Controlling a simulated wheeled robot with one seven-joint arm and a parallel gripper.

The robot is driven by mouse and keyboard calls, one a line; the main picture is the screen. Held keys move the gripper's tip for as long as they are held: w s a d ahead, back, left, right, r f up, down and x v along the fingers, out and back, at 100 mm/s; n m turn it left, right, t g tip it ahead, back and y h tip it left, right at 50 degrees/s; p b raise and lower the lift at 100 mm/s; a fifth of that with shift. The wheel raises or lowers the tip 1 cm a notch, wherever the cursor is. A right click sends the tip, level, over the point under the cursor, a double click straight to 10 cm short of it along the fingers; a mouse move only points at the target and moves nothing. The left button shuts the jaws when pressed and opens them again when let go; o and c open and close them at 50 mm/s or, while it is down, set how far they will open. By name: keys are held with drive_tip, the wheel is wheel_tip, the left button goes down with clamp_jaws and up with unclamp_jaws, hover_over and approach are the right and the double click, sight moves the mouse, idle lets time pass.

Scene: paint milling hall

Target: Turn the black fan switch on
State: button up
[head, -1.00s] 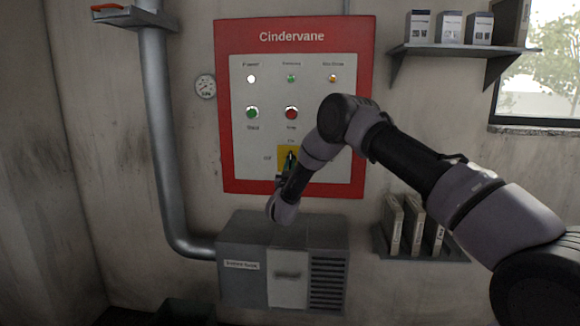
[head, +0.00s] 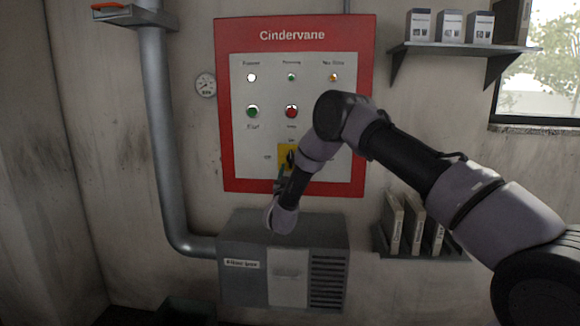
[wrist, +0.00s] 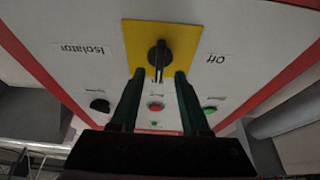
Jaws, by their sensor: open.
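The wall panel has a black rotary knob (wrist: 159,56) on a yellow plate (wrist: 134,37), with "Isolator" and "Off" beside it. This knob also shows in the head view (head: 291,157). A second black knob (wrist: 100,105) is to the left in the wrist view; its label is too small to read, and my arm hides it in the head view. I cannot tell from lettering which is the fan switch. My gripper (wrist: 160,76) is open and empty, its green fingers either side of the isolator knob's lower end. Contact is not visible.
The red-framed panel (head: 226,120) also carries a green button (head: 252,112), a red button (head: 291,112) and small lamps. A grey cabinet (head: 240,245) stands below. A pipe (head: 160,130) runs down the left; shelves (head: 470,50) are at the right.

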drive_tip(key=v, duration=0.7)
drive_tip(key=shift+f, duration=0.1)
drive_tip(key=w+d+r+m+g+y, duration=0.1)
drive_tip(key=w+d+r+m+g, duration=0.15)
drive_tip(key=d+r, duration=0.75)
drive_tip(key=w+d+r+m+g, duration=0.1)
drive_tip(key=d+r+m+g, duration=0.15)
drive_tip(key=d+r, duration=0.75)
drive_tip(key=s+d+r+n+g+y, duration=0.15)
drive_tip(key=s+d+r+g, duration=0.25)
drive_tip(key=s+r, duration=0.7)
drive_tip(key=s+d+f+g, duration=0.1)
drive_tip(key=s+d+g, duration=0.1)
drive_tip(key=s, duration=0.8)
drive_tip(key=s+d+f+g, duration=0.2)
drive_tip(key=s+d, duration=0.2)
drive_tip(key=s, duration=0.7)
drive_tip(key=s+d+f+g, duration=0.2)
drive_tip(key=s+d, duration=0.1)
drive_tip(key=s, duration=0.7)
drive_tip(key=shift+s+d, duration=0.25)
drive_tip(key=shift+d, duration=0.15)
